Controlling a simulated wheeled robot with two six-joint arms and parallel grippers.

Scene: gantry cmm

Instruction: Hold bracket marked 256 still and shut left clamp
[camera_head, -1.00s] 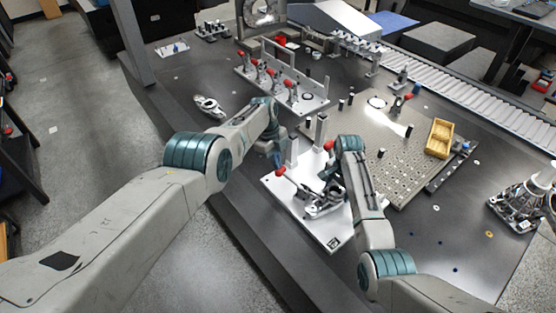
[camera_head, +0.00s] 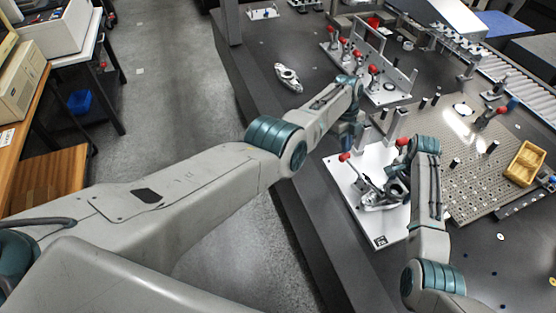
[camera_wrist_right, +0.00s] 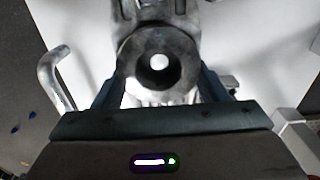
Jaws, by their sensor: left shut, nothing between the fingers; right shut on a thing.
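A grey metal bracket (camera_head: 372,203) lies on a white fixture plate (camera_head: 397,222); no number is legible on it. My right gripper (camera_wrist_right: 160,88) is shut on the bracket's round bored boss (camera_wrist_right: 158,48) in the right wrist view. In the head view the right gripper is mostly hidden behind its own wrist. The left clamp's red handle (camera_head: 345,157) sticks up at the plate's left side. My left gripper (camera_head: 347,141) is shut and empty, just above this handle; whether they touch is unclear. Another red handle (camera_head: 402,142) shows near my right wrist.
Behind stands a fixture with several red-handled clamps (camera_head: 373,70). A loose metal part (camera_head: 288,77) lies left of it. A perforated plate (camera_head: 480,180) and yellow bin (camera_head: 525,163) are to the right. Two upright posts (camera_head: 396,124) stand at the white plate's back.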

